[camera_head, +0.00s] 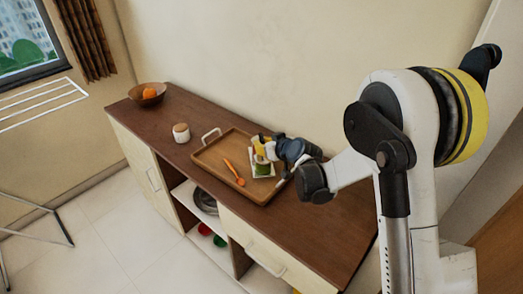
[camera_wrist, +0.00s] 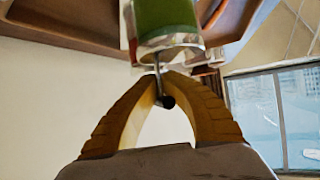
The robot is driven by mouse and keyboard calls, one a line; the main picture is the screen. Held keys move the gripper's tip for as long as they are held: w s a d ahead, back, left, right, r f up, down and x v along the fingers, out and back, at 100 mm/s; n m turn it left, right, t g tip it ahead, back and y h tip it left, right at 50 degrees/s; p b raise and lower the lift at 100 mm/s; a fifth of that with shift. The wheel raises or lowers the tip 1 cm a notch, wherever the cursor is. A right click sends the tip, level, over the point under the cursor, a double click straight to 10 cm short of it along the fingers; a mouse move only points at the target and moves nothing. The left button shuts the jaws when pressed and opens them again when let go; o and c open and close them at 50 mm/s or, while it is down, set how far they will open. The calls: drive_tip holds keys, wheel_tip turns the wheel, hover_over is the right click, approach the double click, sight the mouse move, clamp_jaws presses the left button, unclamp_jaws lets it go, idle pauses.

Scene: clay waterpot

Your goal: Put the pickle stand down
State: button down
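The pickle stand (camera_head: 264,170), a pale frame around a clear container of green contents, is over the right part of the brown tray (camera_head: 207,162). In the wrist view, the green container (camera_wrist: 165,17) and a thin metal stem show just beyond my fingers. My gripper (camera_head: 262,147) is at the stand's upper end. In the wrist view, its yellow fingers (camera_wrist: 165,85) close together around the stem's dark knob (camera_wrist: 167,101). I cannot tell whether the stand's base touches the tray.
An orange spoon (camera_head: 234,172) lies on the tray, left of the stand. A white jar with a brown lid (camera_head: 181,133) and a bowl of orange fruit (camera_head: 148,94) stand farther left on the brown cabinet top (camera_head: 310,225). Bare top lies right of the tray.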

wheel_tip(320, 180, down, 2)
drive_tip(key=shift+f+b, duration=0.1)
drive_tip(key=shift+b, duration=0.2)
drive_tip(key=c, duration=2)
unclamp_jaws()
drive_tip(key=o, duration=0.4)
